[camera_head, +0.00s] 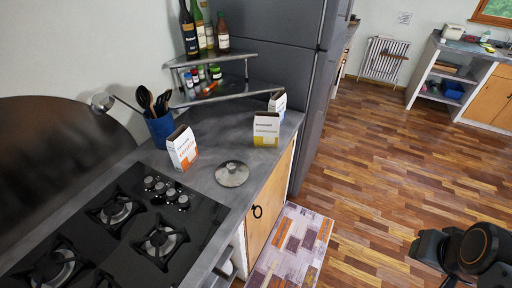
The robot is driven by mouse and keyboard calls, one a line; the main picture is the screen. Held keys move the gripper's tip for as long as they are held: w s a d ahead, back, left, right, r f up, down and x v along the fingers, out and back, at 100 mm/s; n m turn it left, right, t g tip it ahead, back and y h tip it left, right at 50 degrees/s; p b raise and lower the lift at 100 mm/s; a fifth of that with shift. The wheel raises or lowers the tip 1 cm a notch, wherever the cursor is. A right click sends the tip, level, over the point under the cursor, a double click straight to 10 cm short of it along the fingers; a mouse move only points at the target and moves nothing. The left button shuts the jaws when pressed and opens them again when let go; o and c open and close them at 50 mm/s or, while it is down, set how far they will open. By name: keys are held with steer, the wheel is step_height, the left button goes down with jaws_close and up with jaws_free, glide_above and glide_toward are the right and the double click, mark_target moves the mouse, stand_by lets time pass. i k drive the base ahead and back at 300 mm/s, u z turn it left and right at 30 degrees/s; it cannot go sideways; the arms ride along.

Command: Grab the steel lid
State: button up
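The steel lid (232,174) lies flat on the grey counter (207,197), knob up, between the black gas hob and the boxes at the back. It is round and shiny, with nothing on top of it. The black part of my arm shows at the bottom right corner, over the wooden floor and well apart from the lid. My gripper's fingers cannot be made out there.
A white and orange box (182,149) and a blue utensil holder (160,129) stand behind the lid to the left. A white and yellow box (266,130) stands behind it to the right. The gas hob (118,228) is at left. A patterned rug (290,250) lies on the floor.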

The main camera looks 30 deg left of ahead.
mark_target(231, 173)
steer(key=i, duration=0.7)
steer(key=u, duration=3.8)
steer(key=i, duration=0.5)
